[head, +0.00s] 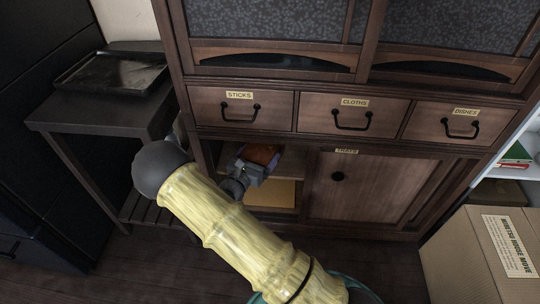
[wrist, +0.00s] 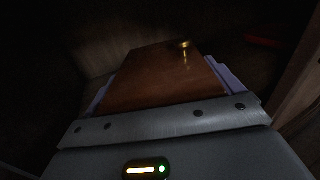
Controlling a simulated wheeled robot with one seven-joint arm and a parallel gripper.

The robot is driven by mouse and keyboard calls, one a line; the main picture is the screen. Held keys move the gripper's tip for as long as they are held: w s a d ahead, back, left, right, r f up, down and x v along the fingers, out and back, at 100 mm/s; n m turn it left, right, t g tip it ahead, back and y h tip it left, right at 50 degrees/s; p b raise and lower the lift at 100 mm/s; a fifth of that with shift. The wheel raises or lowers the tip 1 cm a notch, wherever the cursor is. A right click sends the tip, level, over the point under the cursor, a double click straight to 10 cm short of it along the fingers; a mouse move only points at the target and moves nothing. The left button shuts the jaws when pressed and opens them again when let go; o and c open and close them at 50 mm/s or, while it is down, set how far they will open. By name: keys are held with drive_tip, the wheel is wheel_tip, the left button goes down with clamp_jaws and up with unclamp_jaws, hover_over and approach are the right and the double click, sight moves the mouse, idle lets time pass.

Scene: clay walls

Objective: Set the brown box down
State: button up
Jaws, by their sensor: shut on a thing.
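The brown box (head: 263,154) is in my gripper (head: 252,168), inside the open left part of the cabinet's lower section. In the wrist view the brown box (wrist: 165,78) fills the space between pale purple finger pads, with a small brass-coloured knob near its far end. My gripper is shut on it. In the head view the box appears above a lighter board or shelf (head: 270,192). I cannot tell whether its underside touches anything. My arm hides part of the compartment's left side.
The cabinet (head: 300,140) has labelled drawers above the opening and a sliding door (head: 360,190) to the right, labelled TRAYS. A dark side table (head: 95,118) with a black tray (head: 112,73) stands left. A cardboard box (head: 475,250) stands at front right.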

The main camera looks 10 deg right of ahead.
sight(267, 144)
drive_tip(key=b+x, duration=0.2)
drive_tip(key=x, duration=0.3)
drive_tip(key=shift+f, duration=0.1)
drive_tip(key=shift+w+d, duration=0.1)
drive_tip(key=shift+w, duration=0.05)
drive_tip(key=shift+w+d+b, duration=0.5)
drive_tip(key=shift+b, duration=0.25)
drive_tip(key=shift+a+f+b, duration=0.1)
drive_tip(key=shift+f+b, duration=1.35)
drive_tip(key=shift+f, duration=0.1)
drive_tip(key=shift+f, duration=0.2)
drive_tip(key=o, duration=1.2)
